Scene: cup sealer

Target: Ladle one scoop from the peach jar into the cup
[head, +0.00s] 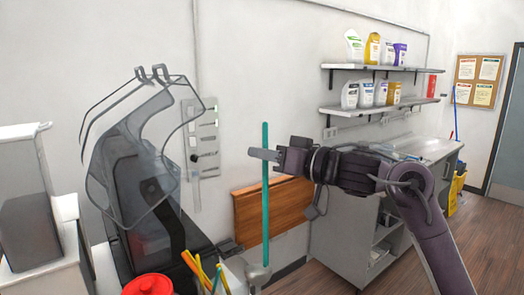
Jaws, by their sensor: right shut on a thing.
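My right gripper (266,155) reaches in from the right and is shut on the teal handle of a ladle (265,205). The ladle hangs almost upright, and its pale grey bowl shows at the bottom edge of the head view. Whether the bowl holds anything cannot be told. No peach jar or cup can be made out. A round red lid (148,285) shows at the bottom edge, with whatever is under it cut off. My left gripper is not in view.
A dark machine with a clear curved shield (140,140) stands at the left. Coloured sticks (205,272) rise beside the ladle's bowl. A white appliance (25,210) is at far left. A brown wooden panel (272,212) is behind the ladle. Shelves with bottles (375,68) hang at the back.

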